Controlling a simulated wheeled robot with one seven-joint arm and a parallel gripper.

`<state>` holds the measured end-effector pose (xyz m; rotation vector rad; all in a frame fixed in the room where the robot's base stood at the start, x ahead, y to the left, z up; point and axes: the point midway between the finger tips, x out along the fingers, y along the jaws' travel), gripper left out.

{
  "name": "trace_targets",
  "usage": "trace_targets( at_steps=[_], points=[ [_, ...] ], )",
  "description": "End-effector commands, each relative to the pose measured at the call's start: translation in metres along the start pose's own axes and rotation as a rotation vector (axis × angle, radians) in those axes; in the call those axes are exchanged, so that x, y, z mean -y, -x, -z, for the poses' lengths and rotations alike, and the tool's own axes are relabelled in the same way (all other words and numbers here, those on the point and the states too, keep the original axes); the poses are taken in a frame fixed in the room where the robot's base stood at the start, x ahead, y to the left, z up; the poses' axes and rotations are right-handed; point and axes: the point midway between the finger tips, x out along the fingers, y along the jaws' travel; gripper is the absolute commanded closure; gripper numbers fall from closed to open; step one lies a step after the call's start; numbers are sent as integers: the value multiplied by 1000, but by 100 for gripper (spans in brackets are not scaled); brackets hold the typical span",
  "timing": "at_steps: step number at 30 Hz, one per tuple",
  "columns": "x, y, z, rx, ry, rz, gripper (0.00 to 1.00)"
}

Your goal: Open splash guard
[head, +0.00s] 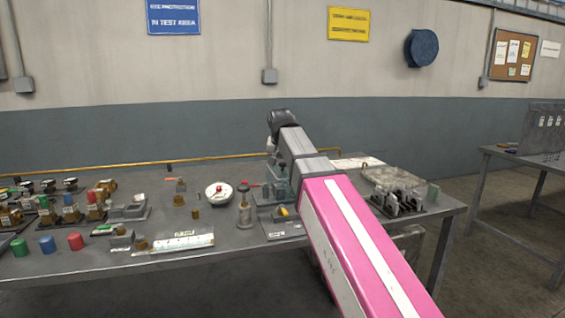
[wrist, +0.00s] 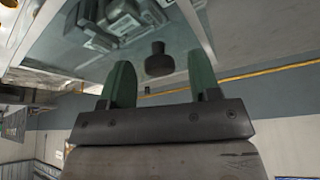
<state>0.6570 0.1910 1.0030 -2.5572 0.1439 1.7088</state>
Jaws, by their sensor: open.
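A clear, see-through panel (head: 392,178) lies low over dark fittings at the right end of the bench; it may be the splash guard, but I cannot tell for certain. My gripper (wrist: 158,66) is open, with its two green fingers apart in the wrist view. A dark round knob (wrist: 159,60) shows between and beyond the fingertips, and I see no contact with it. In the head view my pink and grey arm reaches over the bench and hides my fingers. A grey-green device (head: 279,182) stands partly hidden behind the arm.
The metal bench (head: 190,240) carries a round gauge (head: 219,193), a ruled white strip (head: 184,243), coloured caps and several brass fittings on the left. A yellow pipe (head: 120,166) runs along the back. A second bench (head: 510,152) stands at the right.

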Motion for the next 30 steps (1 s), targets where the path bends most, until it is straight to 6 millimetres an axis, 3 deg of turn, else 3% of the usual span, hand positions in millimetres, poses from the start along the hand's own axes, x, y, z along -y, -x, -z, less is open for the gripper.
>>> trace_targets(
  at_steps=[4, 5, 9, 10, 16, 20, 30],
  points=[
    [0, 0, 0, 0, 0, 0, 43],
    [0, 0, 0, 0, 0, 0, 50],
    [0, 0, 0, 0, 0, 0, 95],
    [0, 0, 0, 0, 0, 0, 100],
    [-3, 0, 1, 0, -1, 0, 100],
    [-16, -2, 6, 0, -2, -1, 100],
    [-89, -14, 34, -1, -4, -2, 100]
  ],
)
